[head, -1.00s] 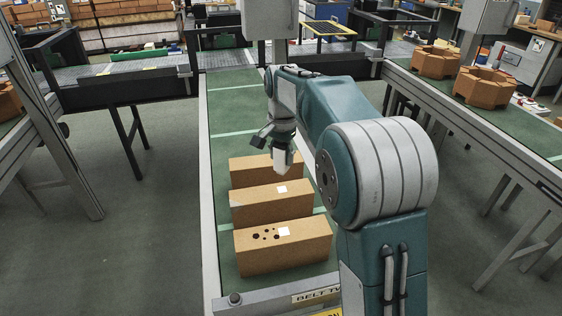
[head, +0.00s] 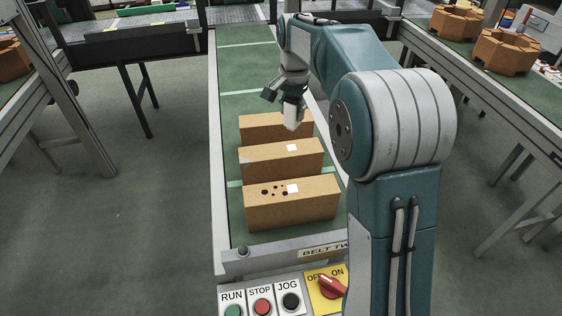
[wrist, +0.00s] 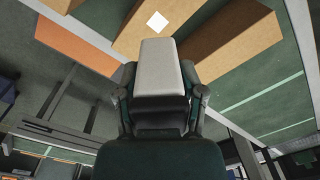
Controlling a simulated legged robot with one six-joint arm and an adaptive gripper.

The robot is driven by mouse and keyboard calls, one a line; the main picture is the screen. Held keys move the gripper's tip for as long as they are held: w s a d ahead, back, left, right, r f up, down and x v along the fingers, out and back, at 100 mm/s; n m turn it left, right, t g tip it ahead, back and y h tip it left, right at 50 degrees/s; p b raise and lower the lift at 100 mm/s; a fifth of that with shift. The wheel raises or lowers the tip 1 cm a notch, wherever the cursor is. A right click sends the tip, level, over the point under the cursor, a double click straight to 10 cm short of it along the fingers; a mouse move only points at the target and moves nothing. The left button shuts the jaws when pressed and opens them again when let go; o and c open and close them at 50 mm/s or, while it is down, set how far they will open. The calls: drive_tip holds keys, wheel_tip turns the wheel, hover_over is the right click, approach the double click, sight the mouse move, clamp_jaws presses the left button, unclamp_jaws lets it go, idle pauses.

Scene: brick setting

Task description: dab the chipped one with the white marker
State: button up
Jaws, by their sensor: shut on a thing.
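Three tan bricks lie in a row across the green belt. The near brick (head: 300,208) has several dark holes and a white square on top. The middle brick (head: 290,165) has a white square and a pale, chipped-looking left corner. The far brick (head: 262,128) is partly hidden behind the marker; whether it has a square cannot be seen. My gripper (head: 291,94) is shut on the white marker (head: 293,113), a pale block pointing down over the far and middle bricks. The marker also fills the middle of the wrist view (wrist: 160,68). Contact with a brick cannot be told.
The green belt (head: 245,65) is clear beyond the bricks. A control panel with RUN, STOP and JOG buttons (head: 262,305) and a red OFF/ON switch (head: 331,286) is at the near end. Orange-brown hollow blocks (head: 505,52) stand on the right belt.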

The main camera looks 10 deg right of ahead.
drive_tip(key=shift+o, duration=0.9)
drive_tip(key=shift+c, duration=0.9)
drive_tip(key=a, duration=0.6)
drive_tip(key=shift+f, duration=3)
drive_tip(key=shift+f, duration=0.45)
drive_tip(key=shift+r, duration=0.1)
